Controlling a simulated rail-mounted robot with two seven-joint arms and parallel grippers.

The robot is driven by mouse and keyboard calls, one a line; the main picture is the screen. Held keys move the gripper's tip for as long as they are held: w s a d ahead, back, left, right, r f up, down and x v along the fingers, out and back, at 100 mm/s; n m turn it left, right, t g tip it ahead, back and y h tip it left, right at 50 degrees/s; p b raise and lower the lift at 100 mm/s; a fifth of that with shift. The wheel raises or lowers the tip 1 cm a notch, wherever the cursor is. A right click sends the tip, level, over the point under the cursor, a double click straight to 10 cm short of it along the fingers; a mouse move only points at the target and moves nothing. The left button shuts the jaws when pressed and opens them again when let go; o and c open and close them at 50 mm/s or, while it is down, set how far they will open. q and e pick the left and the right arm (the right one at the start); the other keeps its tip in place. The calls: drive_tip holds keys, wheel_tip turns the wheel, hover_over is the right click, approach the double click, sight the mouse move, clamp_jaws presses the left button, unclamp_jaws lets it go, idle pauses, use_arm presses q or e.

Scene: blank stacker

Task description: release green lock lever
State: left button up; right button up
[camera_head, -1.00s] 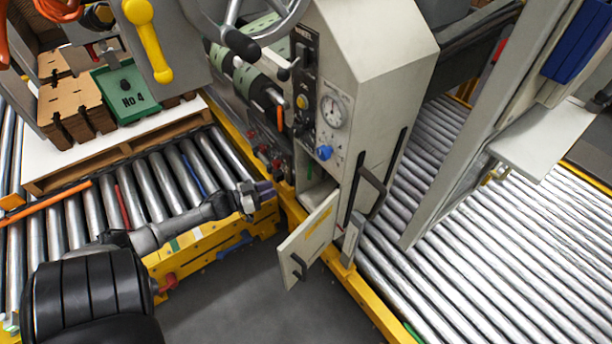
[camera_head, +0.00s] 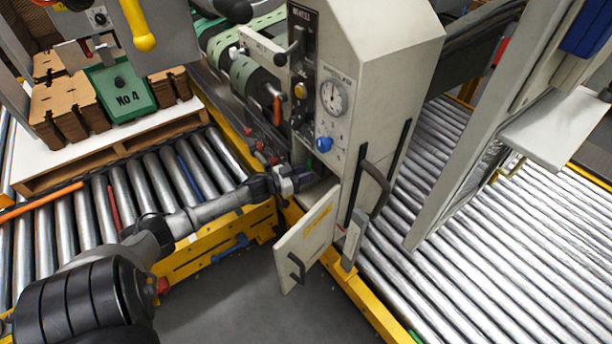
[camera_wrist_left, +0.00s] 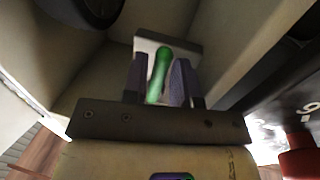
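The green lock lever (camera_wrist_left: 158,78) shows in the left wrist view, standing slightly tilted in front of a pale plate inside the machine's compartment. My left gripper (camera_head: 300,181) reaches into the opening of the cream machine cabinet (camera_head: 385,75), beside its swung-open door (camera_head: 308,228). In the left wrist view its two purple-grey fingers stand apart, one on each side of the lever, with the lever between them. I see no firm grip on it. My right gripper is not in view.
The open door hangs low in front of the compartment. A gauge (camera_head: 334,98) and a blue knob (camera_head: 323,144) sit on the panel above. Roller conveyors (camera_head: 470,220) lie to the right, and a pallet with a green No 4 block (camera_head: 121,88) stands left.

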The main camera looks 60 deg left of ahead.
use_arm(q)
drive_tip(key=shift+w, duration=0.2)
drive_tip(key=shift+c, duration=0.2)
clamp_jaws()
